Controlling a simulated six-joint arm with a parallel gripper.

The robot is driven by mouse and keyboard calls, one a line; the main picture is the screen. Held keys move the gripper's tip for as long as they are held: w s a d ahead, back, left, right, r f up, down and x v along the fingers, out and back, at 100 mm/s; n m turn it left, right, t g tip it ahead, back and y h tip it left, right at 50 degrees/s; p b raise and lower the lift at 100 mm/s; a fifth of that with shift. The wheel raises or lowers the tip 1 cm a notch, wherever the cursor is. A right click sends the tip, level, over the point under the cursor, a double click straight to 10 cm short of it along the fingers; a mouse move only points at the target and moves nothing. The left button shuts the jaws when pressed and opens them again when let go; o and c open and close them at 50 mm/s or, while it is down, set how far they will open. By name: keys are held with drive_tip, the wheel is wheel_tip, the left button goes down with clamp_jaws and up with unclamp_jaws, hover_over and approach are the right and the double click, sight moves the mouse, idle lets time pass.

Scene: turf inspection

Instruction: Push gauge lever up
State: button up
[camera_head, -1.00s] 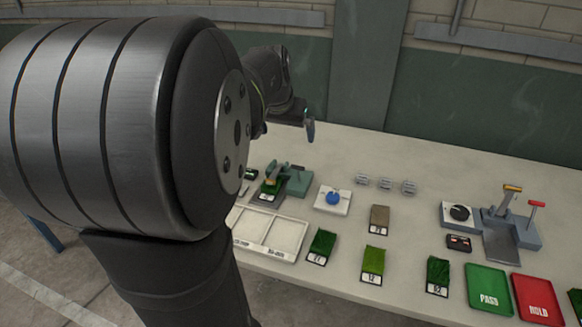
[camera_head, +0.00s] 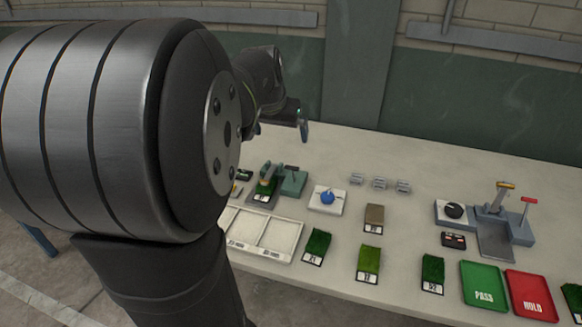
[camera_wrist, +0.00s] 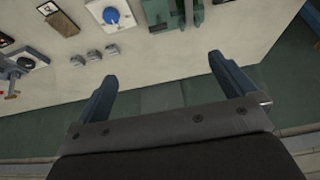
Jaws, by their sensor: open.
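A green gauge-like fixture (camera_head: 293,183) stands at the back left of the bench, with a short dark lever (camera_head: 291,167) on top and a green turf piece (camera_head: 265,188) beside it. Part of the fixture shows at the top of the wrist view (camera_wrist: 187,14). A grey fixture (camera_head: 518,230) at the right has a yellow-handled lever (camera_head: 505,185) and a red-handled lever (camera_head: 529,200), both standing up. I cannot tell which lever is the gauge lever. My gripper (camera_wrist: 163,68) is open and empty, above the back of the bench, apart from both fixtures.
A white plate with a blue knob (camera_head: 327,197) and several small metal pieces (camera_head: 379,184) lie between the fixtures. A divided white tray (camera_head: 262,235), turf samples (camera_head: 369,262), a green PASS tray (camera_head: 484,287) and a red HOLD tray (camera_head: 531,294) line the front. The back strip is clear.

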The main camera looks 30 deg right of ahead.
drive_tip(key=shift+d, duration=0.1)
drive_tip(key=c, duration=0.5)
drive_tip(key=shift+w+d+m, duration=0.3)
drive_tip(key=shift+m, duration=0.3)
drive_tip(key=c, duration=0.4)
drive_tip(key=d+m, duration=0.1)
drive_tip(key=m, duration=0.1)
drive_tip(key=w+d+m+g+y, duration=0.1)
drive_tip(key=m, duration=0.1)
drive_tip(key=w+d+f+m+g, duration=0.1)
drive_tip(key=shift+w+d+m+y, duration=0.15)
drive_tip(key=shift+w+m+y, duration=0.15)
drive_tip(key=shift+m, duration=0.1)
drive_tip(key=c, duration=0.5)
drive_tip(key=m+g+y, duration=0.2)
drive_tip(key=m+y, duration=0.1)
drive_tip(key=m, duration=0.8)
hover_over(293, 175)
drive_tip(key=d, duration=0.2)
wheel_tip(293, 175, down, 2)
drive_tip(key=shift+c, duration=0.2)
drive_tip(key=shift+g, duration=0.3)
drive_tip(key=f, duration=0.5)
drive_tip(key=s+a+f, duration=0.1)
drive_tip(key=f, duration=0.5)
drive_tip(key=s+f, duration=0.1)
drive_tip(key=f, duration=0.5)
drive_tip(key=shift+a+f, duration=0.25)
drive_tip(key=shift+c, duration=0.2)
clamp_jaws()
